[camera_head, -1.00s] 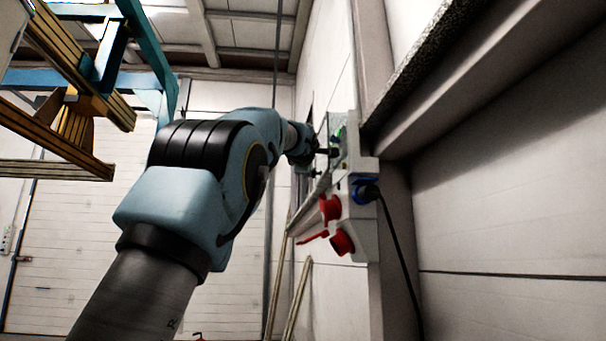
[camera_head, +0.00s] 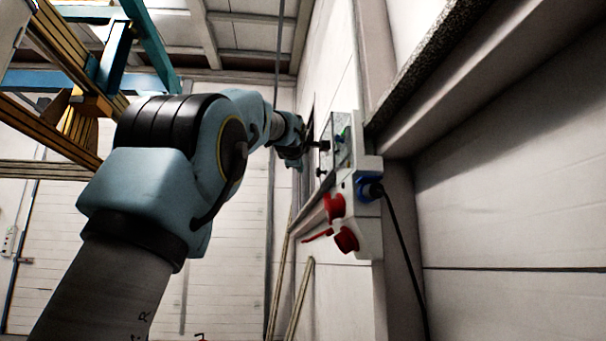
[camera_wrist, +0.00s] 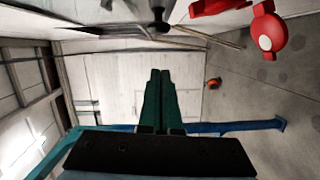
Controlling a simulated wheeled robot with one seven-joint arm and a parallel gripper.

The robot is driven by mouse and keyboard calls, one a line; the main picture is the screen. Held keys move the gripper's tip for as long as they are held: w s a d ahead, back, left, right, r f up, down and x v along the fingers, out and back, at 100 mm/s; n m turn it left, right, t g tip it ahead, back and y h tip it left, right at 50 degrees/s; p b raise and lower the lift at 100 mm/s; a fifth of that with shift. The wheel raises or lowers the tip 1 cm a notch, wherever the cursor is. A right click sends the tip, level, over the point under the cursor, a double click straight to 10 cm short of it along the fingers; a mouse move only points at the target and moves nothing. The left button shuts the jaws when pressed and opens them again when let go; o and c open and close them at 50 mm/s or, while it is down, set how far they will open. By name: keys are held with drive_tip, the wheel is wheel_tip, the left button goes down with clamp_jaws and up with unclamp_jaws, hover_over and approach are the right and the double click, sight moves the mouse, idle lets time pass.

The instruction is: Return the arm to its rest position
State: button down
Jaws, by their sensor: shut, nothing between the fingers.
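My arm reaches up from the lower left in the head view, towards the wall-mounted electrical box. My gripper (camera_head: 318,146) shows small and partly hidden at the arm's far end, a little left of the box. In the wrist view the two green fingers of my gripper (camera_wrist: 159,76) lie side by side, shut, with nothing held between them.
The electrical box (camera_head: 367,222) on the right wall has red sockets (camera_head: 335,208) and a blue plug (camera_head: 370,189) with a hanging black cable. A yellow and blue gantry frame (camera_head: 112,60) stands at upper left. Wooden poles (camera_head: 300,297) lean below the box.

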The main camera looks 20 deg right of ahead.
drive_tip(key=b+v, duration=0.3)
drive_tip(key=v, duration=0.4)
drive_tip(key=w+a+f+m+g+y, duration=0.2)
drive_tip(key=w+a+f, duration=0.1)
drive_tip(key=f, duration=0.6)
drive_tip(key=w+a+f+m+g+y, duration=0.1)
drive_tip(key=w+a+f, duration=0.2)
drive_tip(key=f, duration=0.7)
drive_tip(key=s+a+f+m+g+y, duration=0.15)
drive_tip(key=a+f, duration=0.35)
drive_tip(key=f, duration=0.6)
drive_tip(key=a+f+m+g+y, duration=0.1)
drive_tip(key=a+f+m+g, duration=0.2)
drive_tip(key=f, duration=0.8)
drive_tip(key=s+a+f+m+g+y, duration=0.1)
drive_tip(key=s+a+f, duration=0.25)
drive_tip(key=f, duration=0.25)
drive_tip(key=s+a+f+m+g, duration=0.1)
drive_tip(key=s+a+f, duration=0.25)
drive_tip(key=f, duration=0.25)
drive_tip(key=s+a+f+m+g+y, duration=0.1)
drive_tip(key=s+a+f+g, duration=0.1)
drive_tip(key=s+a+f, duration=0.3)
drive_tip(key=s+a+f+m+g+p, duration=0.1)
drive_tip(key=s+a+f+m+g, duration=0.25)
drive_tip(key=s+f, duration=0.8)
wheel_tip(320, 180, up, 25)
drive_tip(key=s+n+p, duration=0.1)
drive_tip(key=p, duration=2.3)
drive_tip(key=shift+s+r, duration=0.2)
